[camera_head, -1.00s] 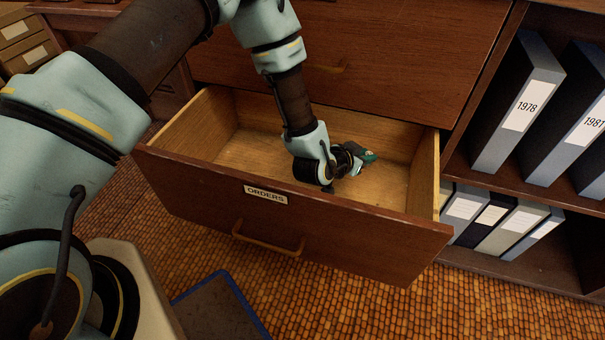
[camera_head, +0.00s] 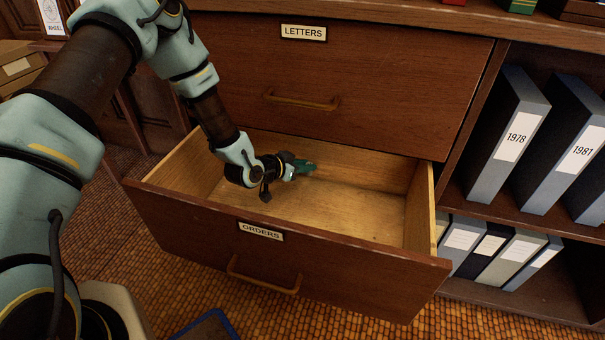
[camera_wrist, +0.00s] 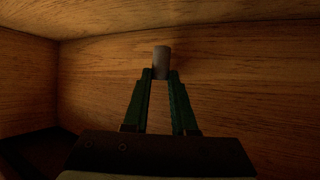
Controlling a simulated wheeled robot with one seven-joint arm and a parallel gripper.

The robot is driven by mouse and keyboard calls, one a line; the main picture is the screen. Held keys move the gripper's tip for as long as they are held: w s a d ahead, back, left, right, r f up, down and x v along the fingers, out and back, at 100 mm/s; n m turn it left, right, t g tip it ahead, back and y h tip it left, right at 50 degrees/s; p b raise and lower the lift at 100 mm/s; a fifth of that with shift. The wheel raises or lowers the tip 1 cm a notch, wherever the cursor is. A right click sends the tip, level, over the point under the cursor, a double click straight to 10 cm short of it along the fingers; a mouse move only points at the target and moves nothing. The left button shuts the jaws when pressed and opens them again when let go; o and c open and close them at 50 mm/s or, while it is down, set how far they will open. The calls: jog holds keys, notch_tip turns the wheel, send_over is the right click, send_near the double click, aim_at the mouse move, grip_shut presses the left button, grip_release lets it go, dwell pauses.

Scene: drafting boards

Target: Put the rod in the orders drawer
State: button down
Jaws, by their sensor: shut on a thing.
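The orders drawer (camera_head: 350,262) is pulled open, with its ORDERS label on the front. Its wooden inside looks bare apart from my arm's end. My gripper (camera_head: 306,166) reaches down inside the drawer, left of its middle and toward the back. In the wrist view, my gripper (camera_wrist: 161,78) has its green fingers shut at the tips on the rod (camera_wrist: 161,62), a short grey cylinder. Wooden drawer walls lie behind it. In the head view I cannot make out the rod. Whether the rod touches the drawer floor I cannot tell.
The letters drawer (camera_head: 350,70) above is shut. Shelves at the right hold binders marked 1978 (camera_head: 512,140) and 1981 (camera_head: 568,150), with several more below. The right half of the orders drawer is clear. A dark blue-edged object (camera_head: 208,328) lies on the floor in front.

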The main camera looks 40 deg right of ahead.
jog(key=shift+w+a+f+b, duration=0.1)
jog(key=shift+w+f+b, duration=0.1)
jog(key=shift+f, duration=0.7)
jog(key=shift+w+a+f+b, duration=0.1)
jog(key=shift+w+f+b, duration=0.1)
jog(key=shift+f, duration=0.65)
jog(key=shift+f, duration=0.2)
jog(key=c, duration=1)
grip_release()
jog(key=shift+a+r, duration=0.15)
jog(key=shift+r, duration=0.2)
jog(key=p+v, duration=0.1)
jog(key=v, duration=0.6)
